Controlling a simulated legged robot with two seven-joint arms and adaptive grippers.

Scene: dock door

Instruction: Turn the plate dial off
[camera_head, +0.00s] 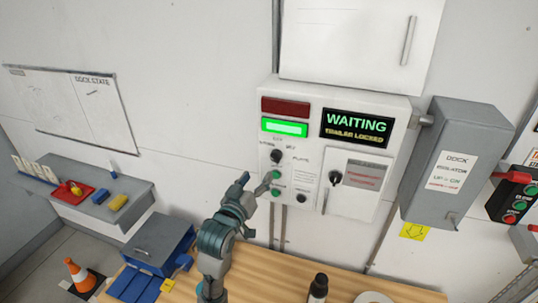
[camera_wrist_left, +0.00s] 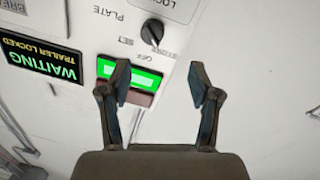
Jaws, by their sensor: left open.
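The plate dial is a black round knob (camera_head: 276,155) on the left side of the white control panel (camera_head: 297,92), below a lit green lamp. In the left wrist view the dial (camera_wrist_left: 152,32) shows near the top, with small printed labels around it and the word PLATE beside it. Its exact setting is too small to read. My left gripper (camera_head: 257,181) is open, just below and left of the dial in the head view. In the left wrist view its two fingers (camera_wrist_left: 160,80) are spread and empty, apart from the dial. My right gripper is not in view.
The screen (camera_head: 356,127) reads WAITING, TRAILER LOCKED. Green buttons (camera_head: 275,191) sit below the dial, close to my left gripper. Another black knob (camera_head: 335,177) is to the right. A grey box (camera_head: 455,165) stands out from the wall. A wooden bench (camera_head: 270,275) lies below.

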